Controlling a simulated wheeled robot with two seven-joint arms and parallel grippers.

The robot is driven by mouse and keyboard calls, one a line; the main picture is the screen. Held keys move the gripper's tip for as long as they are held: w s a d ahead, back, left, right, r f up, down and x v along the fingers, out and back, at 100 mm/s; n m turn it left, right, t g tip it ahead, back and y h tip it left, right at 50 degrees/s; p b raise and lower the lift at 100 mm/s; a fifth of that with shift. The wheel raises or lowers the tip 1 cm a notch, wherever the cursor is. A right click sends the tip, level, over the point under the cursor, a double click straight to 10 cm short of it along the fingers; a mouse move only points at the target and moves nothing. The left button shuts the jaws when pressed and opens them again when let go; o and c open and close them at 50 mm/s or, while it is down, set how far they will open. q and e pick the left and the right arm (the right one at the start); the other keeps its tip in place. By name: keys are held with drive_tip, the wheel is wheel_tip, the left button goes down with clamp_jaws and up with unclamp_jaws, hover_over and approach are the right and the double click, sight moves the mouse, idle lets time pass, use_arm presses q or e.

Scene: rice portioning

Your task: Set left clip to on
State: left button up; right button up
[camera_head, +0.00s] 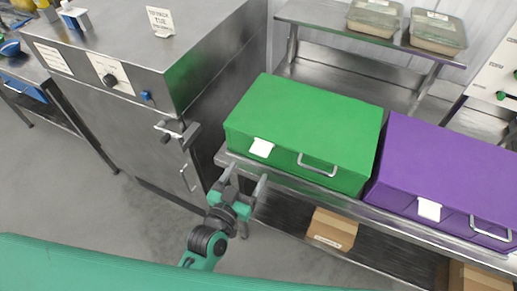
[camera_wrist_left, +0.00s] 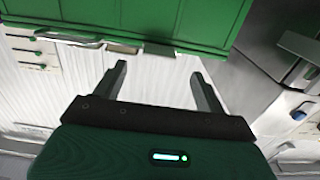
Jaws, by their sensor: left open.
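A green box (camera_head: 305,125) stands on a steel bench next to the steel cabinet. Its front carries a white tab (camera_head: 262,147) at the left and a metal handle (camera_head: 318,166) to the right of it. I cannot tell for sure which part is the left clip; the white tab is a possible one. My left gripper (camera_head: 246,180) is open and empty, in front of and below the box's left front, apart from it. In the left wrist view my gripper (camera_wrist_left: 158,72) has its fingers spread below the green box (camera_wrist_left: 130,18). My right gripper is not in view.
A purple box (camera_head: 450,175) with a white tab and handle stands close to the green box. The steel cabinet (camera_head: 140,110) with a protruding latch (camera_head: 172,132) is close to the left. A cardboard box (camera_head: 332,229) sits below the bench edge (camera_head: 380,218). Covered trays (camera_head: 437,32) rest on a back shelf.

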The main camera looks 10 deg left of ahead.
sight(259, 152)
use_arm(q)
drive_tip(key=p+x, duration=0.2)
drive_tip(key=x, duration=0.5)
drive_tip(key=shift+w+d, duration=0.1)
drive_tip(key=shift+w, duration=0.25)
drive_tip(key=shift+w+d, duration=0.1)
drive_tip(key=shift+w, duration=0.2)
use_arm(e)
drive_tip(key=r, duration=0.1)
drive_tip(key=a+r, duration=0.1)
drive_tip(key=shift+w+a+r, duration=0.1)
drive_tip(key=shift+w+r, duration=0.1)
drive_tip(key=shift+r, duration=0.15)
use_arm(q)
drive_tip(key=c, duration=1)
drive_tip(key=shift+f, duration=0.1)
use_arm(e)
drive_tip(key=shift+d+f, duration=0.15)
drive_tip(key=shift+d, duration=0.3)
